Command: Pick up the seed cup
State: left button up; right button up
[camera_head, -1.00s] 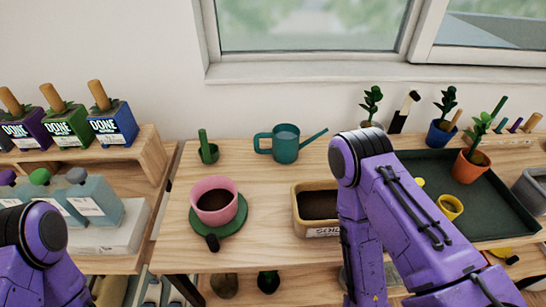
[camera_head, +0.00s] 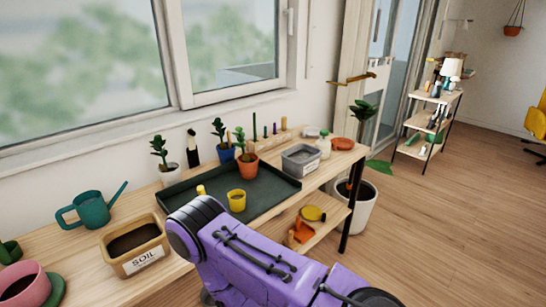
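A small yellow cup (camera_head: 237,202) stands upright on the dark green tray (camera_head: 262,191) at the back of the wooden bench. I cannot tell for sure that it is the seed cup, and its contents are not clear. The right gripper itself is out of view. My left arm and gripper are out of view.
A soil box (camera_head: 137,247), a teal watering can (camera_head: 90,210) and a pink pot (camera_head: 24,287) stand on the left. Several potted plants line the tray's back edge. A grey bin (camera_head: 301,159) stands at its right. Open floor lies to the right.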

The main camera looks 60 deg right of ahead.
aim_at(237, 198)
jog(key=u, duration=0.4)
jog(key=k, duration=0.2)
jog(key=z, duration=1.45)
jog(key=i, duration=0.6)
jog(key=u, duration=2)
jog(key=k, duration=1.3)
jog(key=z, duration=1.55)
